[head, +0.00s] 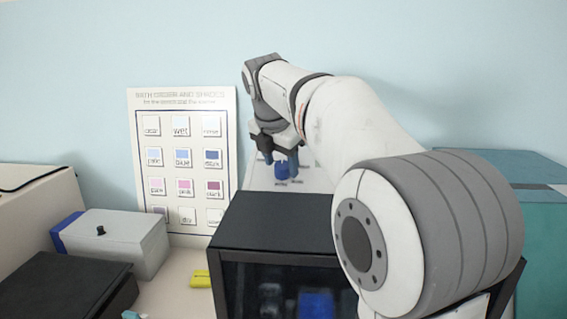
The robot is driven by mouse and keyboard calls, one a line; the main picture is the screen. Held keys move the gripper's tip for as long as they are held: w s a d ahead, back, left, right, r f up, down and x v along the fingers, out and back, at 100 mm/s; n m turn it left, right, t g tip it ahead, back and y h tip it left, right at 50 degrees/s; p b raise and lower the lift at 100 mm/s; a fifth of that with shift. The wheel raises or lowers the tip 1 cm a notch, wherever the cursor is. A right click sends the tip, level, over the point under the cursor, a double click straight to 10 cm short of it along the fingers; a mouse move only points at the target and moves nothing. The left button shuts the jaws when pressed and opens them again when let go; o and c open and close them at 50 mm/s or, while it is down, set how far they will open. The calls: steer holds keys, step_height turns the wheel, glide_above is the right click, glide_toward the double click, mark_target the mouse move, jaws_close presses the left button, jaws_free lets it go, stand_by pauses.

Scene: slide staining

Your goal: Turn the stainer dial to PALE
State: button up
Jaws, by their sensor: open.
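The blue stainer dial (287,172) sits on a white panel (256,178) with small dark labels around it. The labels are too small to read, so I cannot tell which one the dial points at. My gripper (279,156) is open, with its dark fingers pointing down right at the dial. From this view I cannot tell whether the fingers are around the dial or just above and behind it. My white arm hides the panel's right side.
A black-topped box with a dark glass front (270,222) stands before the panel. A colour chart (187,105) stands against the wall at left. A grey box (110,240), a yellow item (200,278) and a dark box (62,287) are at left. A teal box (540,215) is at right.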

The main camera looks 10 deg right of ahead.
steer(key=shift+d+f, duration=0.1)
steer(key=shift+f, duration=0.25)
steer(key=shift+c, duration=0.3)
steer(key=c, duration=0.9)
